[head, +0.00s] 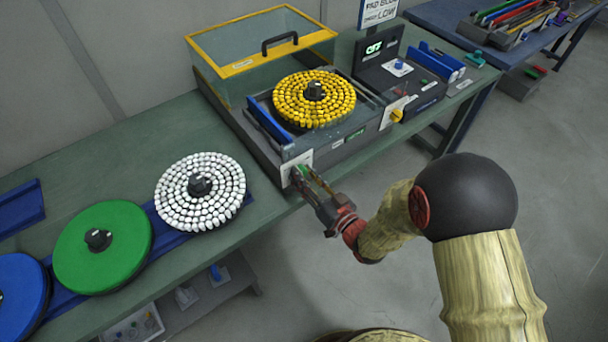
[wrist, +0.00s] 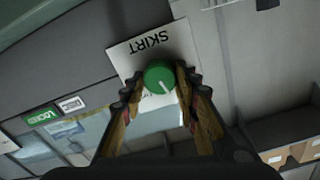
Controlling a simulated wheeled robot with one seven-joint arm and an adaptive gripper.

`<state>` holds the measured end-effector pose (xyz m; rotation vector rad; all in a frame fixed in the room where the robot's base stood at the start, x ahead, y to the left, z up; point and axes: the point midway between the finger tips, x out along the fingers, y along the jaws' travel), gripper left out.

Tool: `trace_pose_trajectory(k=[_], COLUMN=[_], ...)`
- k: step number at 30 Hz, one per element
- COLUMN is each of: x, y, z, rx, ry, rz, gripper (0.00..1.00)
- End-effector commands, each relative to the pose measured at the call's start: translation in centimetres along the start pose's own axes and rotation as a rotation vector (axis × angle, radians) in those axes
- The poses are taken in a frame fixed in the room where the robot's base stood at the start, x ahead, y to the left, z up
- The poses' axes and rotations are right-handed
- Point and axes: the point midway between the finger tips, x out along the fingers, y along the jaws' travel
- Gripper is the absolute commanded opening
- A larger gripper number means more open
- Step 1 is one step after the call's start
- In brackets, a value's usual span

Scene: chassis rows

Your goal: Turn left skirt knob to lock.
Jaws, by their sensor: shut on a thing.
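The green skirt knob (wrist: 160,77) sits on a white plate lettered SKIRT (wrist: 126,58) on the front of the grey chassis. A white pointer line on the knob slants toward the lower right in the wrist view. My gripper (wrist: 160,84) has a finger on each side of the knob and is shut on it. In the head view my gripper (head: 302,174) reaches the plate (head: 294,168) at the chassis's left front corner, and the knob is mostly hidden by the fingers. A green label reading LOCKED (wrist: 42,116) shows in the wrist view.
A yellow knob (head: 397,115) is on the chassis's right front. A disc of yellow pieces (head: 290,101) sits on the chassis, before a clear yellow-rimmed cover (head: 233,70). White (head: 176,192), green (head: 122,220) and blue (head: 18,300) discs lie along the bench to the left. Open floor lies in front.

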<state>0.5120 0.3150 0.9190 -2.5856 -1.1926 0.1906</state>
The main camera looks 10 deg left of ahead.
Motion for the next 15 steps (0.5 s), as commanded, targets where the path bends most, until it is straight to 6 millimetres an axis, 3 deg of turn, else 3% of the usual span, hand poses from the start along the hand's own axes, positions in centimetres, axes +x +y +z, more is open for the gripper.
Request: trace_pose_trajectory(k=[15], x=[-0.03], y=[0.20], z=[0.01], rx=[0.490], ry=[-0.001], rz=[0.002], gripper=[0.05])
